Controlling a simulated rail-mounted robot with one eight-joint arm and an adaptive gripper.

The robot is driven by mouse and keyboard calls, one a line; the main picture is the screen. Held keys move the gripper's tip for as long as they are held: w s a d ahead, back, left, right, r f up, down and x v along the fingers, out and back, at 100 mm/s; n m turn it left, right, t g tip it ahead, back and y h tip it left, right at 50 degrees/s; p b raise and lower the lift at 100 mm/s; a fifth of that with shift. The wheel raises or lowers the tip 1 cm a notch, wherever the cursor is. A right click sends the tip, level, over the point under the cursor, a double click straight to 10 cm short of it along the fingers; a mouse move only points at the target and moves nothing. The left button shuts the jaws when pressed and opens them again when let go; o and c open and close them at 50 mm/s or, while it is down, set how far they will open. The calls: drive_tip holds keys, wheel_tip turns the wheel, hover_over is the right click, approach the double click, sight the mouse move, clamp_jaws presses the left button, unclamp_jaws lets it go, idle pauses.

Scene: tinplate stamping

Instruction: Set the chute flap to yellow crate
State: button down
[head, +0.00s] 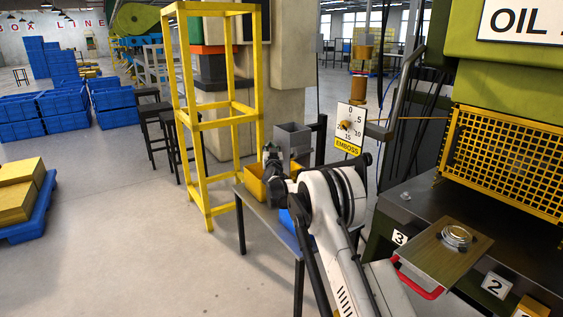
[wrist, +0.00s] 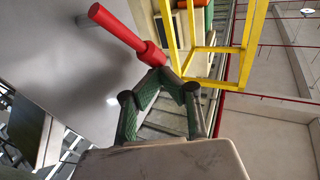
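A grey box-shaped chute (head: 293,138) stands over the side table, behind my gripper (head: 271,160). A yellow crate (head: 255,183) is on the table, and part of a blue crate (head: 290,228) shows nearer, mostly behind my arm. In the wrist view a red lever (wrist: 117,26) slants down to a thicker red collar beside my fingertips (wrist: 163,76). The fingertips come together at the collar; the finger pads look shut with nothing clearly between them. I cannot tell whether they touch the lever. The flap itself is not clearly visible.
A yellow frame (head: 207,120) stands left of the table. A dial sign marked EMBOSS (head: 349,128) stands behind my arm.

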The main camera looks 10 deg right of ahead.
drive_tip(key=shift+a, duration=0.2)
drive_tip(key=s+a+r+p, duration=0.2)
drive_tip(key=s+r, duration=0.5)
drive_tip(key=s, duration=0.5)
drive_tip(key=shift+p, duration=0.6)
drive_tip(key=shift+r, duration=0.1)
